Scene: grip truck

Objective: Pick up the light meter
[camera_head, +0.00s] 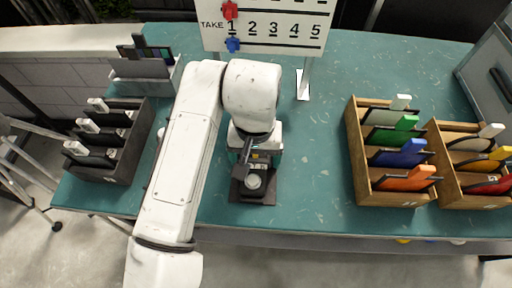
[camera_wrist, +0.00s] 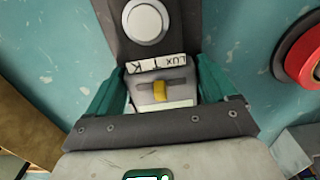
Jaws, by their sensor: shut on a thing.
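The light meter (camera_wrist: 162,87) is a grey device with a yellow switch and a label reading "LUX T K". A white round dome (camera_wrist: 145,24) sits on the dark part beyond the label. In the head view the light meter (camera_head: 254,182) is at the front middle of the teal table, partly hidden by my gripper. My gripper (camera_wrist: 160,78) has its teal fingers on both sides of the meter's body and is shut on it. In the head view my gripper (camera_head: 257,155) is mostly hidden by my arm. I cannot tell whether the meter touches the table.
A dark rack (camera_head: 115,170) with several slots stands at left, a grey holder (camera_head: 140,85) behind it. Two wooden racks (camera_head: 355,150) (camera_head: 440,165) with coloured pieces stand at right. A white board (camera_head: 265,28) stands behind. A red ring (camera_wrist: 303,58) lies right of the meter. Table between is clear.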

